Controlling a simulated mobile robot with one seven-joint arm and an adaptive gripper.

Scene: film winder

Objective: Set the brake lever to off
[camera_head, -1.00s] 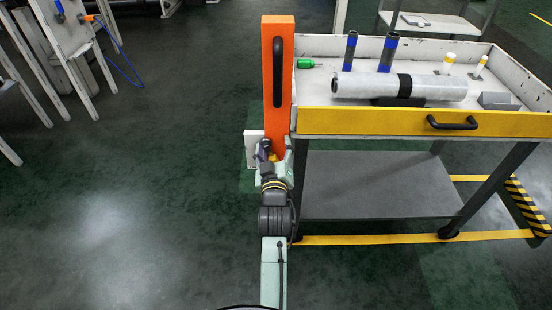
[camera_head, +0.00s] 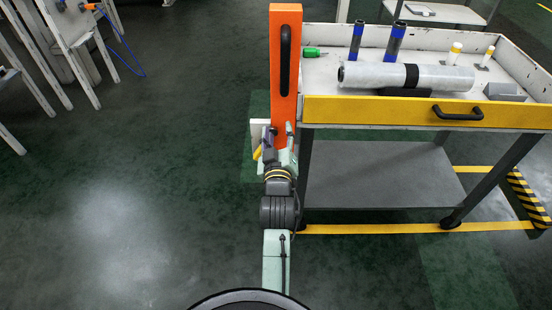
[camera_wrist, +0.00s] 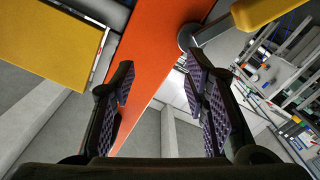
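The brake lever has a yellow grip (camera_wrist: 265,10) and a grey stem (camera_wrist: 212,28) at the upper right of the wrist view. The stem joins the orange post (camera_wrist: 150,65). In the head view a small yellow piece (camera_head: 257,153), likely the lever's grip, shows left of my gripper. My gripper (camera_wrist: 160,75) is open in the wrist view, its padded fingers apart. The lever lies beyond the right finger, not between the fingers. In the head view my gripper is small and partly hidden by my own arm at the foot of the orange post (camera_head: 285,130).
A cart with a yellow front (camera_head: 390,112) and black handle (camera_head: 458,112) stands right of the post. It carries a wrapped roll (camera_head: 370,76), dark tubes and a green-handled tool (camera_head: 311,52). A pale plate (camera_head: 256,130) sits behind the gripper.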

